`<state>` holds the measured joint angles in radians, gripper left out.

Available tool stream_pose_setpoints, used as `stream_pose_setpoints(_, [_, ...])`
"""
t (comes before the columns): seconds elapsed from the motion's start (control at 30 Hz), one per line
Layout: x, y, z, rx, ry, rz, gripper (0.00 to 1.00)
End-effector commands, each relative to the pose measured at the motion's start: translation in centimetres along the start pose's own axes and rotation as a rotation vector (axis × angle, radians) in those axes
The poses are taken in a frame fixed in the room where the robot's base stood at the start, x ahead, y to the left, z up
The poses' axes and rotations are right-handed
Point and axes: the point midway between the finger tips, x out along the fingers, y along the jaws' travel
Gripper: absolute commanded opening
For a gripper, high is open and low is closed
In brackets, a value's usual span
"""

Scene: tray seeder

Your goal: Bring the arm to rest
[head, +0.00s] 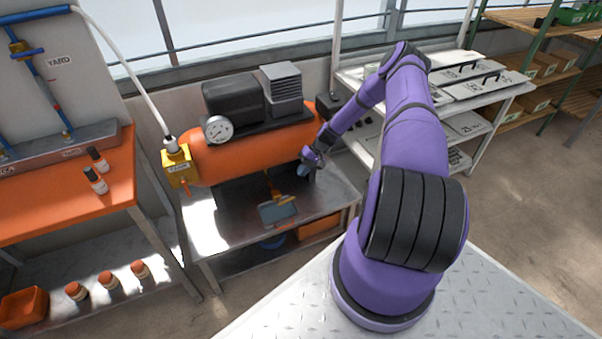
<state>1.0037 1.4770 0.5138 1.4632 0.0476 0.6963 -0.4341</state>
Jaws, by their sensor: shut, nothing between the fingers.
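My purple arm rises from the plated deck and bends over toward the compressor. My gripper (306,171) hangs at the arm's far end, low beside the right end of the orange compressor tank (245,150), above the metal bench (215,238). It looks small and dark here, and its fingers appear closed with nothing held. I cannot tell whether it touches anything.
The compressor has a round gauge (217,129) and a yellow box (178,168) with a hose. A blue-grey item (279,211) lies on the bench. An orange-topped bench (70,185) stands left, a white shelf rack (485,110) right. Open floor (550,190) lies at right.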

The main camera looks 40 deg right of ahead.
Motion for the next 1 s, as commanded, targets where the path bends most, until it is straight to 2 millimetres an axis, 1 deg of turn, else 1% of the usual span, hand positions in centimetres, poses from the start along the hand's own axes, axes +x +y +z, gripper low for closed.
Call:
stream_pose_setpoints(0.37, [0.0, 0.0, 0.0, -0.001, 0.0, 0.0, 0.0])
stream_pose_setpoints(0.47, [-0.4, -0.5, -0.1, -0.008, -0.002, 0.009, 0.0])
stream_pose_setpoints(0.53, [-1.2, -1.3, -0.2, -0.02, -0.005, 0.025, 0.0])
stream_pose_setpoints(0.67, [-3.6, -3.9, -0.4, -0.057, -0.018, 0.075, 0.0])
stream_pose_setpoints(0.77, [-5.9, -6.5, -0.4, -0.089, -0.028, 0.124, 0.0])
stream_pose_setpoints(0.87, [-8.2, -9.4, -0.1, -0.123, -0.037, 0.176, 0.0])
stream_pose_setpoints(1.0, [-11.5, -13.8, 0.7, -0.168, -0.045, 0.251, 0.0])
